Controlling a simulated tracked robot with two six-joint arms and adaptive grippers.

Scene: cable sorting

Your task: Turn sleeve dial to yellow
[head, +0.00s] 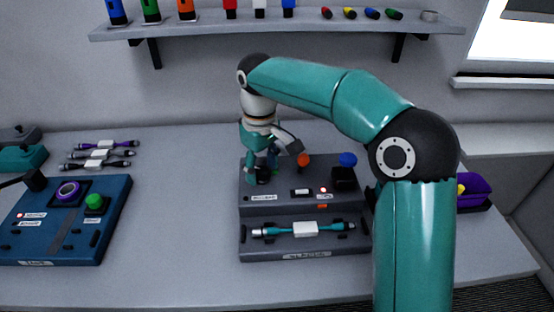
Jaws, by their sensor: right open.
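The dark grey sleeve machine (262,210) stands on the table in the middle of the head view. My right gripper (262,176) points down over its back left part, around a small dark knob, the dial (264,175). The fingers are apart; whether they touch the dial I cannot tell. The dial's pointer and any yellow mark are hidden or too small to read. An orange knob (304,160) and a blue knob (348,159) stand right of the gripper. A teal cable with a white block (306,229) lies in the front tray.
A blue machine (70,240) with a purple ring (69,190) and green button (94,201) stands at left. Several cables (103,153) lie behind it. A purple bin (478,187) is at right. A wall shelf (280,26) holds coloured items. Table between the machines is clear.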

